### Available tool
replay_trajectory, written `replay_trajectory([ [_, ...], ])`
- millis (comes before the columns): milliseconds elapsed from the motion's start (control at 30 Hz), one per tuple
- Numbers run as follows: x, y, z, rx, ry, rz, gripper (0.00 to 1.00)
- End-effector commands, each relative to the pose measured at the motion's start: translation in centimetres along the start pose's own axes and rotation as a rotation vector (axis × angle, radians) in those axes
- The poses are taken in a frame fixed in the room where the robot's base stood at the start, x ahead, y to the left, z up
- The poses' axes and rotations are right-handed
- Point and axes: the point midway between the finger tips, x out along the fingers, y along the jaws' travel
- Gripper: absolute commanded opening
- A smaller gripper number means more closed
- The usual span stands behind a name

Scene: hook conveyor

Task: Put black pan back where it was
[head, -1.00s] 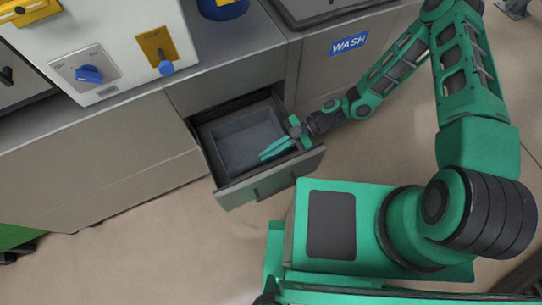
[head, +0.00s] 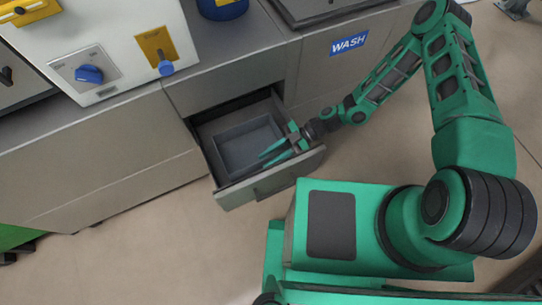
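A dark grey rectangular pan (head: 243,137), open on top, sits inside the pulled-out drawer (head: 262,184). It lies flat or nearly so, with bare drawer floor showing at its left. My green gripper (head: 266,157) is at the right side of the pan, over the drawer's front right corner, with fingers pointing left. The two fingers show apart, with a gap between them. The fingers cover part of the pan's near right rim, so I cannot tell whether they touch it.
A grey counter (head: 235,60) stands above the drawer. On it are a white panel box with a blue knob (head: 88,74) and a blue container (head: 222,8). A blue WASH label (head: 349,42) is on the cabinet at right.

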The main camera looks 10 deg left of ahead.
Motion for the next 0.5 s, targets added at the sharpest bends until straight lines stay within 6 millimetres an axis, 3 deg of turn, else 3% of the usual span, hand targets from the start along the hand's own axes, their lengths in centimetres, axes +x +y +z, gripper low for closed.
replay_trajectory([
  [100,0.1,0.0,0.4,0.001,0.001,0.001,0.23],
  [167,-0.8,0.1,0.4,0.000,-0.002,0.003,0.23],
  [500,-7.2,0.2,0.5,0.000,-0.002,0.003,0.23],
])
